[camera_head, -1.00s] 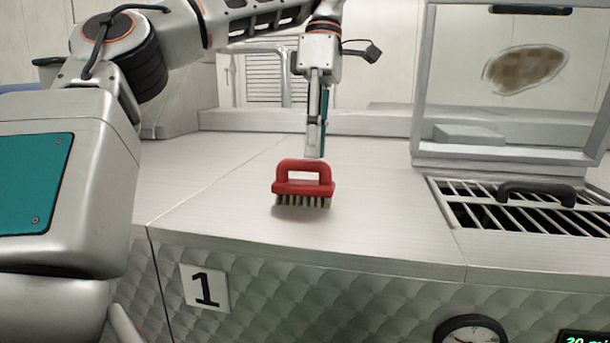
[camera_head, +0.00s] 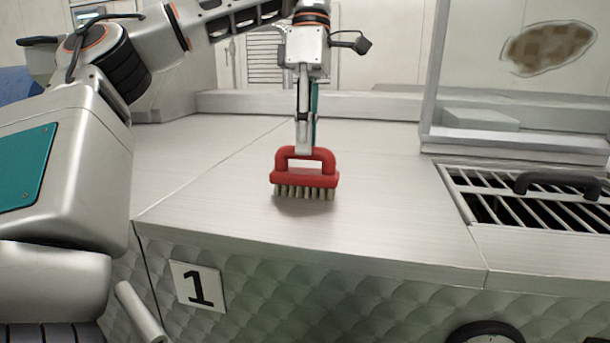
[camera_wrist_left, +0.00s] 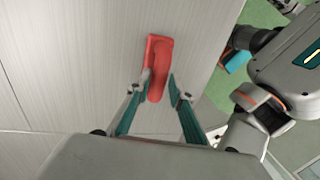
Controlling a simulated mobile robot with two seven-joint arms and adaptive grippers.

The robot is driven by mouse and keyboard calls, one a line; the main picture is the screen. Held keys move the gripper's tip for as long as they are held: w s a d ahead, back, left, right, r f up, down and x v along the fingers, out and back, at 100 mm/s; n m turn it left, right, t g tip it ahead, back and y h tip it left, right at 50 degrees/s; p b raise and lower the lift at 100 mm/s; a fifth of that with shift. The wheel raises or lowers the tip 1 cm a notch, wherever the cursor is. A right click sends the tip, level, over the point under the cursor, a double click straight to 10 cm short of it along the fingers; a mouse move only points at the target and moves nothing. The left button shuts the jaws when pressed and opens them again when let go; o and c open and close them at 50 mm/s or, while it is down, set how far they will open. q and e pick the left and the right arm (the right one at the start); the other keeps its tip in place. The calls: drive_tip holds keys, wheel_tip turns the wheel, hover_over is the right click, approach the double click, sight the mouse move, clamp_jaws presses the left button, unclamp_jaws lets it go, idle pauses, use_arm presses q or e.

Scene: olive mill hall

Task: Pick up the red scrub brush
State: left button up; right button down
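The red scrub brush (camera_head: 305,180) stands upright on the metal counter, its pale bristles down and its loop handle up. My left gripper (camera_head: 304,151) comes down from above, with its fingertips at the top bar of the handle. In the left wrist view, the brush (camera_wrist_left: 158,52) lies between the two fingers of the left gripper (camera_wrist_left: 160,77). The fingers are apart, one on each side of the handle. The left finger in that view overlaps the brush's edge; I cannot tell whether it touches. My right gripper is not in view.
The counter (camera_head: 230,215) is clear around the brush. A metal grate (camera_head: 530,205) with a black handle (camera_head: 555,185) lies at the right, below a clear panel. A plate marked 1 (camera_head: 197,287) is on the quilted front.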

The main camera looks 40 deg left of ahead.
use_arm(q)
drive_tip(key=shift+s+d+f, duration=0.1)
drive_tip(key=shift+s+f, duration=0.05)
drive_tip(key=shift+f, duration=0.55)
drive_tip(key=shift+s+f, duration=0.1)
drive_tip(key=shift+f, duration=0.55)
clamp_jaws()
drive_tip(key=shift+r, duration=0.1)
wheel_tip(320, 180, up, 10)
drive_tip(key=shift+f, duration=0.1)
